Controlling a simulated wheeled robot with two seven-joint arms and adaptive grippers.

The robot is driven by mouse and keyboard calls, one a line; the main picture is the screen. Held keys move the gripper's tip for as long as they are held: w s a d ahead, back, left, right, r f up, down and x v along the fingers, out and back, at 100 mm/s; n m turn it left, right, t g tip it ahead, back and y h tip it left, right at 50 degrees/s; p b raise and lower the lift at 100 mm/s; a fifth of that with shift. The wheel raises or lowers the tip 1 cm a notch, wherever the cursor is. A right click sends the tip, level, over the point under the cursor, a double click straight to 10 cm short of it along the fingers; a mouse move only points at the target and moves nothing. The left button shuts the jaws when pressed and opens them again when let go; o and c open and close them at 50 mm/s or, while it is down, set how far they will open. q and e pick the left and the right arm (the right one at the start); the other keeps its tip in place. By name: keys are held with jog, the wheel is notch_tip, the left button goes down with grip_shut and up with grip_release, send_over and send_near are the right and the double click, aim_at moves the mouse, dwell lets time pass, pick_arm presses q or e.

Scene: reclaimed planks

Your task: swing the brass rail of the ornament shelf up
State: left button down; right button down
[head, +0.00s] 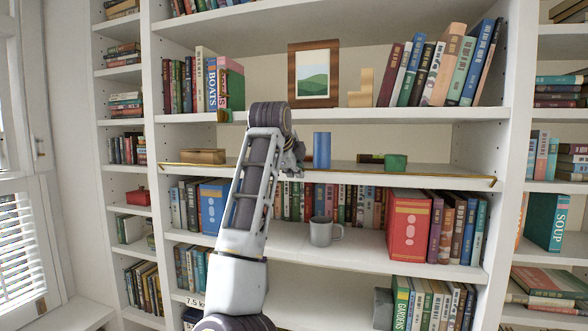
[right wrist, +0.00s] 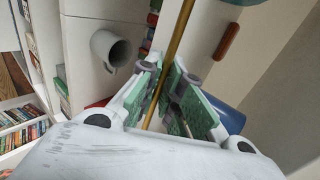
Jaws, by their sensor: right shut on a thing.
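The brass rail (head: 430,175) is a thin bar running along the front edge of the ornament shelf (head: 345,166), low, near board level. My right gripper (head: 296,160) is at the rail near the middle of the shelf, partly hidden by my forearm. In the right wrist view the rail (right wrist: 179,38) passes between the green-padded fingers of the right gripper (right wrist: 168,90), which are shut on it. A blue cylinder (head: 321,150) stands on the shelf just right of the gripper; it also shows behind the fingers in the wrist view (right wrist: 229,118). My left gripper is out of view.
On the ornament shelf are a wooden box (head: 203,156) at left and a green object (head: 395,161) at right. Below stand a grey mug (head: 324,232) and books, including a red one (head: 408,226). Above are a framed picture (head: 313,74) and more books.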

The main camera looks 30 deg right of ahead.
jog(key=shift+w+d+r+g+y, duration=0.15)
jog(key=shift+r+g+y, duration=0.1)
jog(key=shift+g+y, duration=0.3)
jog(key=c, duration=1.6)
grip_release()
jog(key=shift+o, duration=0.2)
jog(key=v, duration=1.2)
jog(key=shift+f, duration=0.1)
